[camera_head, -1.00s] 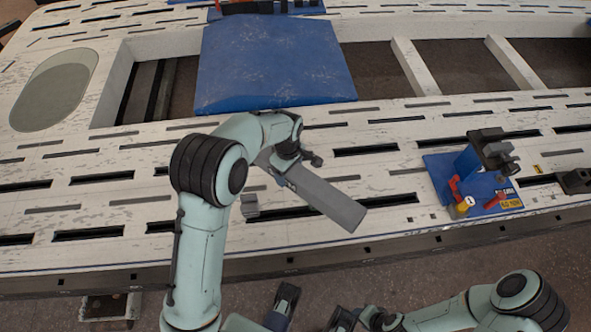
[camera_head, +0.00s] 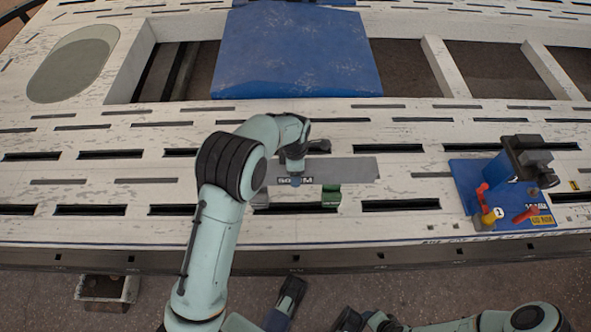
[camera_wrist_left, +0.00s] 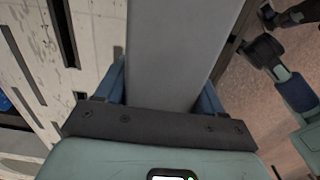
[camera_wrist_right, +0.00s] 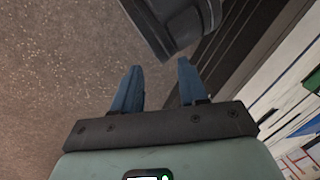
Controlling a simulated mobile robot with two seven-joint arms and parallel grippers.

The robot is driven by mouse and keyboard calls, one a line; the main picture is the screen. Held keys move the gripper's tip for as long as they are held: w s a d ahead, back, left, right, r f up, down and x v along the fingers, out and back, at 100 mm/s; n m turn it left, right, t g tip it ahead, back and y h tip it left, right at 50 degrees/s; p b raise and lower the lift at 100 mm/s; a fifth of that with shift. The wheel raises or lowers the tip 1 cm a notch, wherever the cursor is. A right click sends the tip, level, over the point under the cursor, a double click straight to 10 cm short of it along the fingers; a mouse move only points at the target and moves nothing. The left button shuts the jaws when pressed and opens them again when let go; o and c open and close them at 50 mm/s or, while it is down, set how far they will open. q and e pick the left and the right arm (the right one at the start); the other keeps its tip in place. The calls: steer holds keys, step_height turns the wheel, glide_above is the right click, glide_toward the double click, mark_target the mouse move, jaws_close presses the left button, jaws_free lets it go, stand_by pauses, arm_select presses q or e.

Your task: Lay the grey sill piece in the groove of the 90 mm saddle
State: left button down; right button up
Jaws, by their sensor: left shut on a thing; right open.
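The grey sill piece (camera_head: 345,171) is a long flat bar, lying left to right over the front of the bench in the head view. My left gripper (camera_head: 291,176) is shut on it near its left part; the piece also runs up the left wrist view (camera_wrist_left: 175,50). A green block (camera_head: 331,196), apparently part of the saddle, shows under the piece's near edge, with a paler part at its left. A dark label with "MM" shows by the gripper. The groove is hidden, and I cannot tell whether the piece touches the saddle. My right gripper (camera_wrist_right: 160,75) is open and empty over the floor.
A blue fixture (camera_head: 480,190) with a dark clamp and red and yellow knobs stands to the right. A blue panel (camera_head: 300,55) lies behind, across the frame opening. The slotted white bench top (camera_head: 110,190) is clear at the left.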

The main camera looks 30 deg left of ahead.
arm_select(q)
steer(key=shift+w+r, duration=0.1)
steer(key=shift+r, duration=0.1)
arm_select(e)
steer(key=shift+s, duration=0.1)
arm_select(q)
steer(key=shift+f, duration=0.3)
steer(key=shift+f+b, duration=1.25)
steer(key=shift+f, duration=2.25)
steer(key=shift+f+b, duration=0.3)
steer(key=shift+f, duration=0.2)
arm_select(e)
steer(key=shift+t+h, duration=0.3)
steer(key=shift+t, duration=0.2)
steer(key=shift+w+d+f, duration=0.6)
steer(key=shift+w+f, duration=0.3)
steer(key=shift+w, duration=0.05)
steer(key=shift+w+d+f, duration=0.55)
steer(key=shift+w+f, duration=0.3)
steer(key=shift+w, duration=0.05)
